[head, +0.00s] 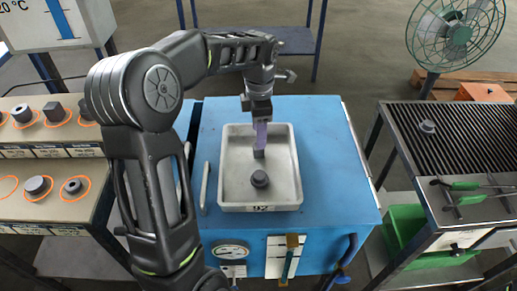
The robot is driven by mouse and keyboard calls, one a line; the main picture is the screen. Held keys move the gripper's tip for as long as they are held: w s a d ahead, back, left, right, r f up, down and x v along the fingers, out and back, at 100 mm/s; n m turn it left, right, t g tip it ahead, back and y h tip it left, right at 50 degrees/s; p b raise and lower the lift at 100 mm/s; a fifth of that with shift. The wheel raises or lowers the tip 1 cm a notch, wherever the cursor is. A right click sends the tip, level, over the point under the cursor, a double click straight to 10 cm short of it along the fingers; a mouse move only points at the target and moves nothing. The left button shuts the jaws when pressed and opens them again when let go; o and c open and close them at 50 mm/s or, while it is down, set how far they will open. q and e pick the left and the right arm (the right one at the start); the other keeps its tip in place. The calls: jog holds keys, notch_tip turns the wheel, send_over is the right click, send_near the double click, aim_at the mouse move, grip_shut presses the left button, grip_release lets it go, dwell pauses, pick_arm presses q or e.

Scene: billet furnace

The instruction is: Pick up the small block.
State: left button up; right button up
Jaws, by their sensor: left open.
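A small dark grey block (259,153) sits in the pale grey tray (228,206) on top of the blue cabinet. My left gripper (260,144) points down over the tray, right above the block. Its fingers are open, and their tips are at or very near the block's top; I cannot tell whether they touch it. A dark round stepped piece (260,179) lies in the tray, nearer to me than the block. My right gripper does not show.
A shelf at left (52,152) holds several dark pieces in orange rings. A pale rod (205,184) lies left of the tray.

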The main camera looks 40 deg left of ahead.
pick_arm(q)
jog(key=shift+f, duration=0.65)
jog(key=shift+s+f+p, duration=0.1)
jog(key=shift+f+p, duration=0.35)
jog(key=shift+f, duration=2.15)
grip_shut()
